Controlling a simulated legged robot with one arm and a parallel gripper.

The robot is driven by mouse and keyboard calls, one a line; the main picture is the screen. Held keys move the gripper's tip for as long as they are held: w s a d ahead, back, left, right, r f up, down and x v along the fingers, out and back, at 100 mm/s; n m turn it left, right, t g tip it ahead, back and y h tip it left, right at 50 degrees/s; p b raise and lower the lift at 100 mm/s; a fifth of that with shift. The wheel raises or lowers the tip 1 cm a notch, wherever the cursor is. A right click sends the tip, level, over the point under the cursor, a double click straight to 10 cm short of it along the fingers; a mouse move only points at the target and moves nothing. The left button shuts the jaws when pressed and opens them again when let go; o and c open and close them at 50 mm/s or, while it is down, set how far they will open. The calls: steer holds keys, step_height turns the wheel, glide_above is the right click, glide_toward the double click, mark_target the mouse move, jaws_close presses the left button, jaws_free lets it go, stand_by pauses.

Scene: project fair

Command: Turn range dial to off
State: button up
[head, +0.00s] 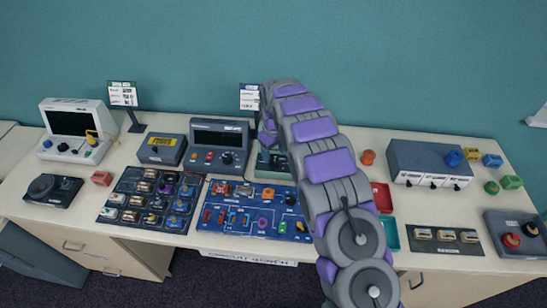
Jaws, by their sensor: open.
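A dark grey bench meter (220,135) with a black display stands at the back middle of the table. A round black dial (227,158) sits at the right of its front panel, beside small coloured buttons. I cannot read its markings, so I cannot tell its setting or whether it is the range dial. My gripper (267,132) shows only in part at the far end of my arm, just right of the meter. It is open and appears apart from the dial. My arm hides most of a second device (266,167) there.
A blue circuit board (250,225) and a dark tray of parts (150,200) lie in front. A white-framed monitor unit (75,128) and a grey box (163,149) stand left. A grey switch box (425,163) stands right. Card stands rise behind. Bare tabletop (440,207) shows at right.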

mark_target(274, 162)
step_height(274, 162, up, 13)
steer(key=shift+p, duration=0.45)
steer(key=shift+a, duration=0.1)
steer(key=s+d+r+m+b, duration=0.1)
steer(key=s+d+r+m, duration=0.15)
steer(key=s+d, duration=0.35)
steer(key=s+d+r+m+b, duration=0.1)
steer(key=s+d+r, duration=0.3)
steer(key=s, duration=0.4)
steer(key=s+d+r+m, duration=0.2)
steer(key=s+d+r, duration=0.25)
steer(key=s, duration=0.35)
steer(key=s+d+f+m, duration=0.1)
steer(key=s+f, duration=0.1)
steer(key=s, duration=0.7)
steer(key=s+d+f+m+g+b, duration=0.1)
steer(key=s+d+f, duration=0.1)
steer(key=s, duration=0.7)
steer(key=s+d+f+m+b, duration=0.1)
steer(key=s+d+f, duration=0.1)
steer(key=s, duration=0.8)
steer(key=shift+f+g, duration=0.15)
steer(key=shift+g, duration=0.25)
